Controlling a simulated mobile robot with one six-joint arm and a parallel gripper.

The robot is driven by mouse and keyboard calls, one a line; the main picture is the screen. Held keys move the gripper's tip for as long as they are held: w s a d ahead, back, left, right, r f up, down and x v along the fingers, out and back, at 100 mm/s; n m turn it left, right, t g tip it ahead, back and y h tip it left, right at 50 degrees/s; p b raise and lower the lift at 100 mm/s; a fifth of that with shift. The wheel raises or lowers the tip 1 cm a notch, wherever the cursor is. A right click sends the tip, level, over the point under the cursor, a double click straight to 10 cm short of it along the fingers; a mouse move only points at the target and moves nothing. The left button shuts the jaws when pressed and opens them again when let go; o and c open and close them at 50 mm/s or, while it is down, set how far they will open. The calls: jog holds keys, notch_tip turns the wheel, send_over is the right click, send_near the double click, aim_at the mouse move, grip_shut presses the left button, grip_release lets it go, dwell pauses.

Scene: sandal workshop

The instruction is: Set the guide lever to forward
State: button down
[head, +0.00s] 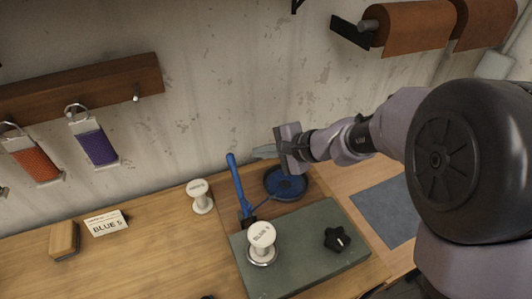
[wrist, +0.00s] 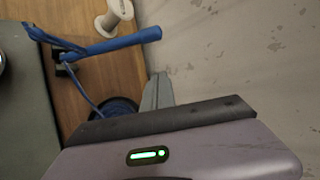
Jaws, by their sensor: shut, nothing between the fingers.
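The guide lever (head: 237,182) is a blue rod that rises from a small dark mount behind the grey-green machine block (head: 300,262), leaning slightly left in the head view. It also shows in the wrist view (wrist: 115,43), where its tip points right. My gripper (head: 257,153) is shut and empty, its grey fingers pointing left. It is up near the height of the lever's tip, to its right and apart from it. In the wrist view the fingers (wrist: 157,92) are together, with a gap between them and the lever. I see no position markings for the lever.
A blue round dish (head: 286,186) lies below my gripper. A spool marked BLUE 5 (head: 261,238) and a black knob (head: 337,240) are on the block. Another white spool (head: 199,196) and a BLUE 5 card (head: 106,224) are on the bench. The wall is close behind.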

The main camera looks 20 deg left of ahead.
jog(key=shift+s+a+f+b, duration=0.2)
jog(key=shift+s+a, duration=0.15)
jog(key=shift+a, duration=0.45)
jog(key=shift+s+a+f+b, duration=0.15)
jog(key=shift+s+a+b, duration=0.2)
jog(key=shift+a, duration=0.45)
jog(key=shift+s+a+f+b, duration=0.15)
jog(key=shift+s+a, duration=0.25)
jog(key=shift+a, duration=0.4)
jog(key=shift+d, duration=0.1)
jog(key=s+d+r+b, duration=0.3)
jog(key=s+d+b, duration=0.1)
jog(key=s+d, duration=0.1)
jog(key=shift+s, duration=0.6)
jog(key=shift+r, duration=0.2)
jog(key=shift+d+r+p, duration=0.1)
jog(key=shift+r+p, duration=0.5)
jog(key=shift+r, duration=0.1)
